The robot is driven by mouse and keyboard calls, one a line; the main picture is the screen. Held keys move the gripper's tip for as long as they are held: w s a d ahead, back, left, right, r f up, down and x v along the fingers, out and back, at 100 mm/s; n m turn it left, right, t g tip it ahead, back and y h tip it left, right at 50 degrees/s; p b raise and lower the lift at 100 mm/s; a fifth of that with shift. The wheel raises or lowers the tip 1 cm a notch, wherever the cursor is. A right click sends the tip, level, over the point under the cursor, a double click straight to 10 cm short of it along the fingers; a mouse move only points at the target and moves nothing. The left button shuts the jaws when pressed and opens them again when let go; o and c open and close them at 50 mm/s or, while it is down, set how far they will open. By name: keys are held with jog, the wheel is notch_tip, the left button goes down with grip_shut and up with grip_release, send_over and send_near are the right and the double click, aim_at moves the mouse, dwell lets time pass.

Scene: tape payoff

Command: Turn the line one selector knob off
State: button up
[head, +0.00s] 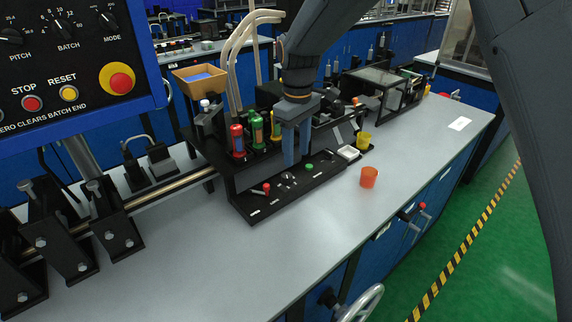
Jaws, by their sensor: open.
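A low black control panel (255,207) lies along the front of the machine on the grey bench. It carries a small red-tipped control (266,188) at the left, a small dark and silver control (288,177) in the middle and a green button (309,167) at the right. Their labels are too small to read, so I cannot tell which is the line one selector or how it is set. My gripper (297,160) points down over the middle of this panel, open, fingers apart and seemingly empty. Its fingertips are close to the middle control; contact cannot be told.
Red, green and yellow bottles (256,132) stand behind the panel, left of my gripper. An orange cup (369,177) and a yellow cup (364,140) stand to the right. A blue-framed panel (75,60) with PITCH, BATCH and MODE knobs fills the upper left.

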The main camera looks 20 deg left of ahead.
aim_at(287, 175)
jog(key=shift+s+a+r+n, duration=0.1)
jog(key=shift+s+a+n, duration=0.05)
jog(key=shift+a, duration=0.35)
jog(key=shift+s+a+n, duration=0.1)
jog(key=shift+a+n, duration=0.05)
jog(key=shift+a, duration=0.35)
jog(key=shift+s+a, duration=0.1)
jog(key=shift+a, duration=0.2)
jog(key=shift+f+p, duration=1.3)
jog(key=shift+f, duration=2.55)
jog(key=c, duration=1)
